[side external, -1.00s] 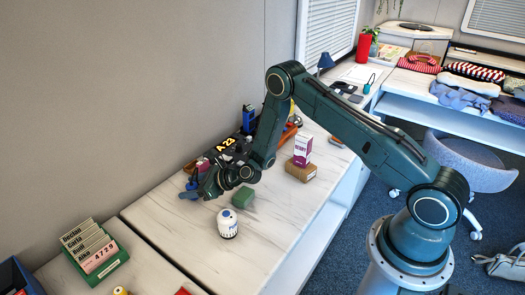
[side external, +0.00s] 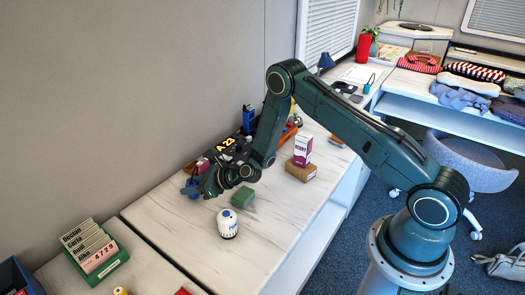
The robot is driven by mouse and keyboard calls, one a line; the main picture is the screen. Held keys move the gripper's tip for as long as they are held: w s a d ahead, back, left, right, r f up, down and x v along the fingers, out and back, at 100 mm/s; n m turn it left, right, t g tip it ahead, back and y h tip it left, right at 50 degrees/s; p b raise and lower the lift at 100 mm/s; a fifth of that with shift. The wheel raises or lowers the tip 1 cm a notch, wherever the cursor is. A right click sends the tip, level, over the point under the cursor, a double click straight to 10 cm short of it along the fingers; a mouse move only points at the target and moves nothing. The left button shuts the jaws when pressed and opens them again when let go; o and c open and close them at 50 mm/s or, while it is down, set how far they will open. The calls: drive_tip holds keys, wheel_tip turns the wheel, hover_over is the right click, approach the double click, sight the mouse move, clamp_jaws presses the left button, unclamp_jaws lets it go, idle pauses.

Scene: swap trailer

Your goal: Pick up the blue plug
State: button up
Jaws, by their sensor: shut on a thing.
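The blue plug (side external: 190,188) is a small dark blue shape at the left end of my arm, over the white worktop. My gripper (side external: 202,188) is shut on it. The dark wrist partly hides the fingers, and the plug's exact outline is too small to tell. I cannot tell for certain whether the plug is clear of the worktop.
A green block (side external: 243,197) and a white jar (side external: 227,223) stand just right of and in front of the gripper. A dark device with lit "A.23" (side external: 228,142) is behind. A purple-white carton (side external: 302,151) stands to the right.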

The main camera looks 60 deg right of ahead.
sight(192, 184)
wheel_tip(192, 184, up, 20)
drive_tip(key=shift+f, duration=0.15)
idle(0.7)
idle(0.5)
